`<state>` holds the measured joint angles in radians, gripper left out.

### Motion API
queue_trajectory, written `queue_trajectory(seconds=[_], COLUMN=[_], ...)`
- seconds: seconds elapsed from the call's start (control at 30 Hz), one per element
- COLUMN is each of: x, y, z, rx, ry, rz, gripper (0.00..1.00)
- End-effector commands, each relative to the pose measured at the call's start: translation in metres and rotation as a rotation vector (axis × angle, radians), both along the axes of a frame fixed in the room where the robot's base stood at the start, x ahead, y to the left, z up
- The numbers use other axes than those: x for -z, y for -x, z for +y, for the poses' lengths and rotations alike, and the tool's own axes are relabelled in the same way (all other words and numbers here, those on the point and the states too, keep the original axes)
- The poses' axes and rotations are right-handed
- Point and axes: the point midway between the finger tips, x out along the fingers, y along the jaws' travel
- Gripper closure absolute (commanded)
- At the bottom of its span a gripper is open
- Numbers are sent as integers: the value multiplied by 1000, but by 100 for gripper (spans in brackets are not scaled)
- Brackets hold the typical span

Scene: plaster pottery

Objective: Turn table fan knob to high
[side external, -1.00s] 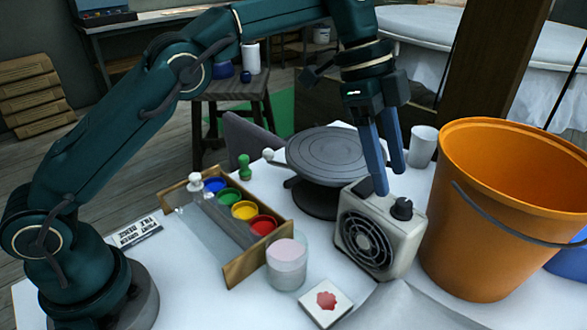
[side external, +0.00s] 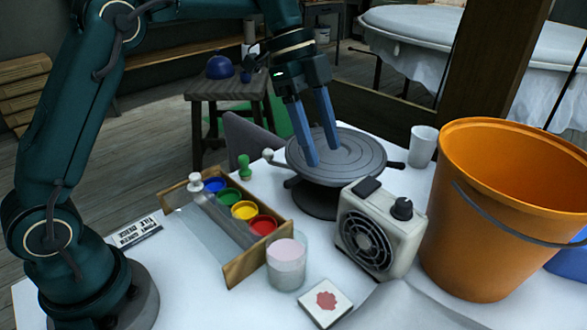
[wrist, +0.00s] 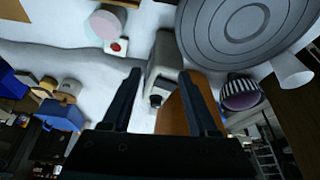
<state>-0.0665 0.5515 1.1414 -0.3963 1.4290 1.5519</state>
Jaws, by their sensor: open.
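The table fan (side external: 376,232) is a small pale box with a round dark grille, standing on the white table. Its black knob (side external: 401,208) is on top at the right, with a dark pad beside it. The knob's exact setting is too small to read. My gripper (side external: 325,155) is open and empty, above the grey turntable, behind and left of the fan and apart from it.
An orange bucket (side external: 480,220) stands close right of the fan. The grey turntable (side external: 335,158) is behind it, with a white cup (side external: 422,146) to the right. A wooden paint tray (side external: 245,272), a glass jar (side external: 286,266) and a red-marked tile (side external: 325,302) are at left and front.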

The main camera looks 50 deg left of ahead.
Motion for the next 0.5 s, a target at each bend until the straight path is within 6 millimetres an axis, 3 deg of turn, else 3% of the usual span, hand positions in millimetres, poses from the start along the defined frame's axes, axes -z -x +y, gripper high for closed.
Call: queue_trajectory(seconds=[0.3,0.5], x=[0,2], y=[0,-3], z=[0,9], rx=[-28,-317], ry=[2,-28], rz=[11,103], gripper=[40,40])
